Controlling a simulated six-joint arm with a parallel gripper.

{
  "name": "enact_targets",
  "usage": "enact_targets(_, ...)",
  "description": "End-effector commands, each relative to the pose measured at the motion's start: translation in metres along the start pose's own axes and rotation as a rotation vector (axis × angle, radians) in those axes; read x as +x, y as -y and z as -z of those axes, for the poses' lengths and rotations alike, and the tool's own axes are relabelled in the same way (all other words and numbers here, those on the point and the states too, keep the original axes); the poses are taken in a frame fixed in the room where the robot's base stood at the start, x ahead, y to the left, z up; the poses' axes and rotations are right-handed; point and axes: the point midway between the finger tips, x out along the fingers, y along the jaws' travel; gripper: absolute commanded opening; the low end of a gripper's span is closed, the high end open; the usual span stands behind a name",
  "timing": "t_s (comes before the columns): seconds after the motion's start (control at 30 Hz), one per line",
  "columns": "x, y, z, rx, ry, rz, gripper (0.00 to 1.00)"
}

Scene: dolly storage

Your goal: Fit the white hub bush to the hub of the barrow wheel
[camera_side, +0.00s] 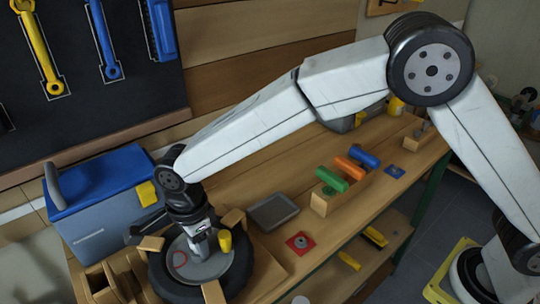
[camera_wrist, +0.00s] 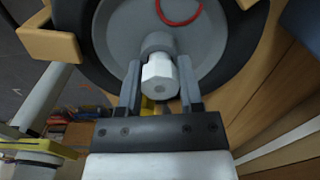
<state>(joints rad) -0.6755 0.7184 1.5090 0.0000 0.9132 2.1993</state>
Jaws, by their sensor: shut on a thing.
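The white hub bush (camera_wrist: 157,77) is a hexagonal piece between my gripper's fingers (camera_wrist: 159,68) in the wrist view. My gripper is shut on it. The grey hub (camera_wrist: 156,42) stands right behind the bush and looks roughly in line with it; I cannot tell whether the bush is seated on it. The barrow wheel (camera_wrist: 115,30) has a grey disc with a red ring mark and a black tyre. In the side view the wheel (camera_side: 160,277) lies in a wooden cradle, and my gripper (camera_side: 200,242) is over its middle, hiding most of the hub.
A blue-lidded toolbox (camera_side: 105,200) is behind to the left. A grey tray (camera_side: 273,211), a red square piece (camera_side: 300,243) and coloured handles (camera_side: 331,179) lie to the right.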

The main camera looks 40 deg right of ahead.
Motion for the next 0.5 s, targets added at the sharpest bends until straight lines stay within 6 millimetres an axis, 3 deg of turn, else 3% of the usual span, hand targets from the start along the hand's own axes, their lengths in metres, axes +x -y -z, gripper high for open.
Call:
enact_targets(0.13,0.0025,-0.0004,0.0003,0.000,-0.001,-0.001,0.00)
enact_targets(0.17,0.0026,-0.0005,0.0003,0.000,-0.001,-0.002,0.50)
enact_targets(0.23,0.0029,-0.0007,0.0003,0.000,-0.001,-0.002,0.72)
enact_targets(0.3,0.0029,-0.0008,0.0003,0.000,-0.002,-0.003,0.88)
enact_targets(0.5,0.0019,-0.0005,0.0002,0.000,-0.001,-0.002,0.88)
